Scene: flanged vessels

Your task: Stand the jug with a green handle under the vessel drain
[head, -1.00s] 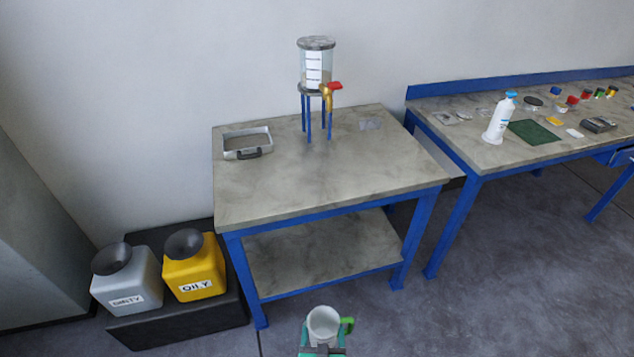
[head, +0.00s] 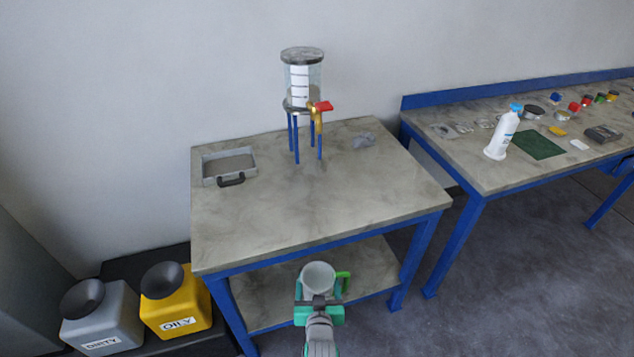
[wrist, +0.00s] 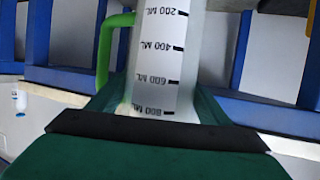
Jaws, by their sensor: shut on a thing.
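The white jug (head: 318,275) with a green handle (head: 343,281) is held in my gripper (head: 319,297), in front of the table and below its top's front edge in the head view. In the wrist view the jug (wrist: 160,60) fills the middle, with its millilitre scale upside down and the green handle (wrist: 105,50) at left. My gripper (wrist: 160,118) is shut on the jug. The glass vessel (head: 302,80) stands on blue legs at the back of the table. Its drain is a brass tap (head: 317,118) with a red lever, facing front right. The tabletop under the tap is bare.
A grey tray (head: 229,165) with a black handle lies on the table's back left. The table (head: 300,220) front is clear. A second bench (head: 500,175) stands at right.

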